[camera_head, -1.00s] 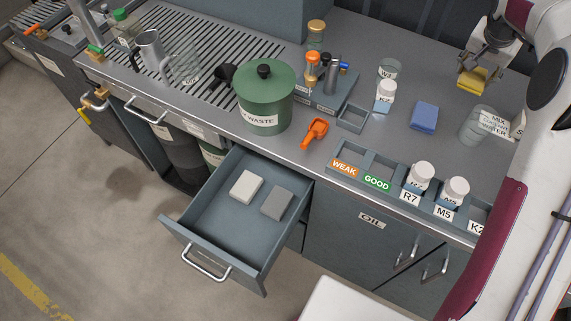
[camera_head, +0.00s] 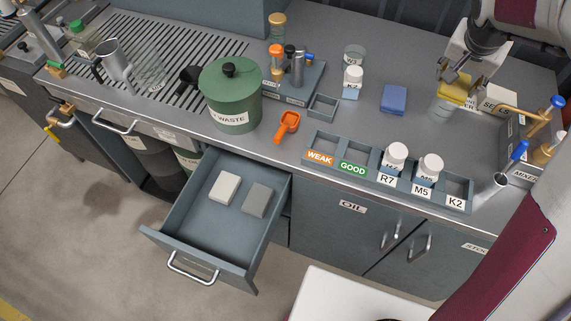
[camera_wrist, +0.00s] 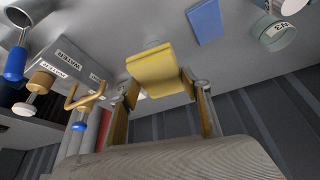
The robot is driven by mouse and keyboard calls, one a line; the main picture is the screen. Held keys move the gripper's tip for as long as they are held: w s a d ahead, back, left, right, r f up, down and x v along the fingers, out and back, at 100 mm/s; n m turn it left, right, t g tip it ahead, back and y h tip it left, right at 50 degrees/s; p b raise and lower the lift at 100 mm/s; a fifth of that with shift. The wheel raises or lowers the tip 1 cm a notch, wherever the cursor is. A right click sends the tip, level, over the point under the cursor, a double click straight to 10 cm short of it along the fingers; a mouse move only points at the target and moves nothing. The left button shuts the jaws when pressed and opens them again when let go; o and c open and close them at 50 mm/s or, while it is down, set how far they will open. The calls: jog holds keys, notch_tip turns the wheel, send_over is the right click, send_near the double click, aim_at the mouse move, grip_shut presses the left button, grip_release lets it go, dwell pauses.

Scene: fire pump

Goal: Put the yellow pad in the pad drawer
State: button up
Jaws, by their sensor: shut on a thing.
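The yellow pad (camera_head: 452,92) is held in my gripper (camera_head: 456,82) above the right part of the counter, near a clear beaker (camera_head: 446,108). In the wrist view the yellow pad (camera_wrist: 153,72) sits between the two fingers of my gripper (camera_wrist: 158,88), which are shut on it. The open drawer (camera_head: 182,213) juts out from the cabinet front at lower left. It holds a white pad (camera_head: 225,187) and a grey pad (camera_head: 257,200), with bare floor in front of and around them. No label on the drawer is readable.
A blue pad (camera_head: 394,99) lies on the counter left of my gripper. Mixer fittings (camera_head: 530,130) stand at the right.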

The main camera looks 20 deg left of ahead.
jog(key=s+d, duration=0.2)
jog(key=s, duration=0.7)
jog(key=s+a+f+n+g+y, duration=0.1)
jog(key=s+a+n, duration=0.4)
jog(key=a, duration=0.5)
jog(key=s+a+f+n+g+y, duration=0.2)
jog(key=s+a+f+n+y, duration=0.1)
jog(key=a+n, duration=0.5)
jog(key=s+a+f+n+g+y, duration=0.1)
jog(key=s+a+f+n+y, duration=0.1)
jog(key=s+a+n, duration=0.4)
jog(key=shift+s+a+n, duration=0.2)
jog(key=shift+a+n, duration=0.2)
jog(key=shift+a, duration=1.05)
jog(key=shift+s+a+n, duration=0.15)
jog(key=shift+a+n, duration=0.25)
jog(key=shift+a, duration=1.05)
jog(key=s+a+f+n+g+h, duration=0.2)
jog(key=s+a+f+n, duration=0.3)
jog(key=s+n, duration=0.3)
jog(key=s+a+f+n+g+h, duration=0.1)
jog(key=s+a+f+n+g, duration=0.2)
jog(key=s+a+f+n, duration=0.2)
jog(key=shift+s+f+n+h, duration=0.4)
jog(key=shift+s+f+n, duration=1.25)
jog(key=shift+s, duration=0.85)
jog(key=shift+a, duration=0.1)
jog(key=shift+f, duration=3.05)
